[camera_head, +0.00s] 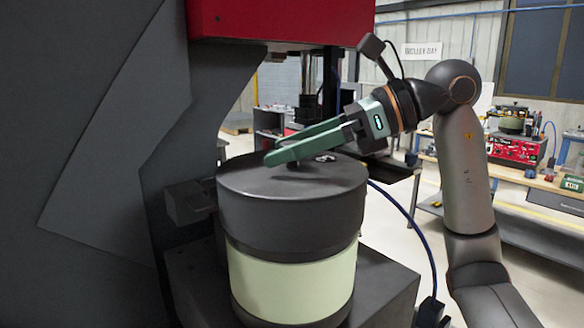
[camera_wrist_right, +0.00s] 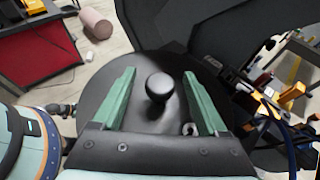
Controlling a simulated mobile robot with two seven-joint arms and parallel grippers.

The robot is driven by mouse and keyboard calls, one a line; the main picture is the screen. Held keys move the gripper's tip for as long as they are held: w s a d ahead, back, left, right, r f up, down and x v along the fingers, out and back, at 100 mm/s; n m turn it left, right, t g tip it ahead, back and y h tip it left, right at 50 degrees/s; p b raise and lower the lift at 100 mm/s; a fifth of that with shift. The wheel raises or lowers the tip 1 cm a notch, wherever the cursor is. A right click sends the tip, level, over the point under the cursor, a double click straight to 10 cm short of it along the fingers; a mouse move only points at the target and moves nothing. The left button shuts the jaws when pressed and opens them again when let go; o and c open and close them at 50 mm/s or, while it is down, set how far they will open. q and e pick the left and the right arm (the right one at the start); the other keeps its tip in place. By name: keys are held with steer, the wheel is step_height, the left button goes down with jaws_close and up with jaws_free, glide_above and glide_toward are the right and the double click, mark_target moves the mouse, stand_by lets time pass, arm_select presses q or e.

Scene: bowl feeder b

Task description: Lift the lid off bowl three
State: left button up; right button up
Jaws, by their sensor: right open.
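Bowl three, as I take it, is the drum-shaped feeder with a cream band (camera_head: 292,285) in the head view. Its dark round lid (camera_head: 245,183) is seated on top; the lid also fills the middle of the wrist view (camera_wrist_right: 100,95). A black round knob (camera_wrist_right: 159,87) stands on the lid. My right gripper (camera_head: 270,151) reaches over the lid from the right. Its green fingers are apart, one on each side of the knob, with visible gaps in the wrist view. The fingers mostly hide the knob in the head view. My left gripper is not in view.
A small silver piece (camera_head: 325,157) lies on the lid, near the right finger in the wrist view (camera_wrist_right: 190,129). A red-faced machine head (camera_head: 280,20) overhangs behind the lid. A large dark panel (camera_head: 80,150) stands close at left. A workbench (camera_head: 520,178) is far right.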

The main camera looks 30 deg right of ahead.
jaws_close()
stand_by(0.5)
